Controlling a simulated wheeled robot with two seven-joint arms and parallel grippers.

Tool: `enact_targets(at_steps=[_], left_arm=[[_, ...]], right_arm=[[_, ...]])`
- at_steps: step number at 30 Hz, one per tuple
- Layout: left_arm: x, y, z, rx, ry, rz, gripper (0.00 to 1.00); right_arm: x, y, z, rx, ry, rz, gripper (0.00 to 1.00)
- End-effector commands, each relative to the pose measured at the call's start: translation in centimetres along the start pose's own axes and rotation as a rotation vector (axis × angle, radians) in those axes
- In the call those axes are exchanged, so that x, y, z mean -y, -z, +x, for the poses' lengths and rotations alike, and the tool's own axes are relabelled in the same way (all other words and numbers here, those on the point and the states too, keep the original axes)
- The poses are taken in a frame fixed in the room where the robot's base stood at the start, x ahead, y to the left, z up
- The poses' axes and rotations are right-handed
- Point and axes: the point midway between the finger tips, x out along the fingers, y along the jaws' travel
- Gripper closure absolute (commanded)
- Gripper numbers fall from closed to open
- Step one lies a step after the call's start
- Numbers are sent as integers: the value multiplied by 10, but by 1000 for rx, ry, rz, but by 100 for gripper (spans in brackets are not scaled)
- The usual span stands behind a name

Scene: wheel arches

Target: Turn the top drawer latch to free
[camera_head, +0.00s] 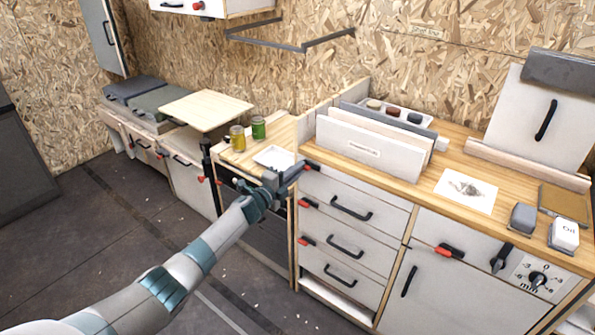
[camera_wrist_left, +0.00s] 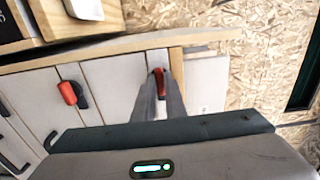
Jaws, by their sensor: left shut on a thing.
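The top drawer (camera_head: 345,194) is white with a black bar handle (camera_head: 350,208) and is closed in the right cabinet. Its latch, dark with a red part, sits at the drawer's upper left. In the left wrist view the red latch (camera_wrist_left: 158,78) is between my left gripper's fingertips (camera_wrist_left: 161,92). My left gripper (camera_head: 302,166) is shut on it at the cabinet's upper left corner in the head view, and partly hides it. I cannot tell which way the latch is turned. My right gripper is not in view.
Two lower drawers have red latches (camera_head: 307,240). The counter (camera_head: 415,170) above carries a file rack, a paper and small containers. A lower shelf to the left holds a white tray (camera_head: 274,158) and two jars (camera_head: 258,127). The floor in front is clear.

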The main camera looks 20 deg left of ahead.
Motion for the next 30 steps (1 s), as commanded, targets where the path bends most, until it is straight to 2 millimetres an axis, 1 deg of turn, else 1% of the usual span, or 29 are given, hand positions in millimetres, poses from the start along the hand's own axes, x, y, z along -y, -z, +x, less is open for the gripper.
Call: enact_targets(at_steps=[1, 2, 3, 4, 14, 19, 23, 26, 30], left_arm=[[-2, 0, 0, 0, -2, -3, 100], [-2, 0, 0, 0, -2, -3, 84], [-2, 0, 0, 0, -2, -2, 75], [-1, 0, 0, 0, -2, -2, 70], [0, 0, -1, 0, 0, 0, 70], [-1, 0, -6, 1, -1, 0, 70], [-1, -1, -16, 1, -1, 2, 70], [-1, 0, -27, 0, -1, 1, 70], [-2, -1, -47, 0, -2, 1, 70]], right_arm=[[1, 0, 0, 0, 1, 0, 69], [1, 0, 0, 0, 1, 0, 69], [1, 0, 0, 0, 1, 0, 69], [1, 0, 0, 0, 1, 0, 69], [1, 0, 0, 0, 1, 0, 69], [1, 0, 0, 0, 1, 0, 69], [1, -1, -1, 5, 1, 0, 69], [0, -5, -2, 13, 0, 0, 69], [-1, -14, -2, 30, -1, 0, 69]])
